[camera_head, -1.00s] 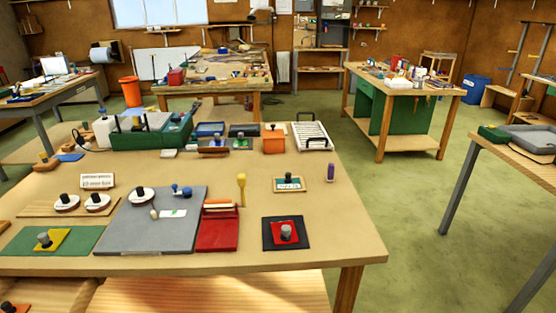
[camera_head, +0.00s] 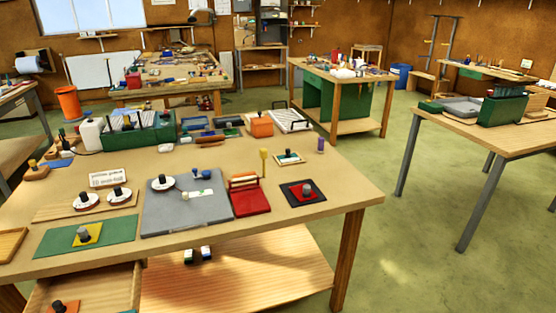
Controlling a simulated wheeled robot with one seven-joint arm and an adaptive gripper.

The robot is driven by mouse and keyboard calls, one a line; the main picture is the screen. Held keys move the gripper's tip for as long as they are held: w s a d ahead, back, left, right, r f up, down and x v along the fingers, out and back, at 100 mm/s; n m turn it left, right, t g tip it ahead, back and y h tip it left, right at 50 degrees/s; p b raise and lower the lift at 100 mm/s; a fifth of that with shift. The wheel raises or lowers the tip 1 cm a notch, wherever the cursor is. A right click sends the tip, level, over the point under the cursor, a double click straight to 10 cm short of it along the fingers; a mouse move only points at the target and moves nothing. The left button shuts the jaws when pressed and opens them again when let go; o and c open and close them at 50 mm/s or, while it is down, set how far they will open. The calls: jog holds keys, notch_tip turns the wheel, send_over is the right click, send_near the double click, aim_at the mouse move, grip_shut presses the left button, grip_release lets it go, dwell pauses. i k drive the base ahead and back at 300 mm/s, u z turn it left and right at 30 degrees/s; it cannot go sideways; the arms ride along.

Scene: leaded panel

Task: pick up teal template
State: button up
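A small teal piece with a dark knob (camera_head: 289,155) lies on a pale card in a wooden frame, right of the middle of the near workbench (camera_head: 330,185). It looks like the teal template, but it is too small to be certain. Another small blue-green piece with a knob (camera_head: 231,132) lies farther back on the bench. My gripper is not in view.
A grey board (camera_head: 185,218), a red tray (camera_head: 250,203) and an upright yellow tool (camera_head: 263,160) stand near the framed card. An open drawer (camera_head: 110,287) juts out at lower left. Green floor (camera_head: 410,245) is clear between the near bench and the right table (camera_head: 500,143).

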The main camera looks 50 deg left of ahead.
aim_at(288, 158)
jog(key=u, duration=2)
jog(key=i, duration=0.4)
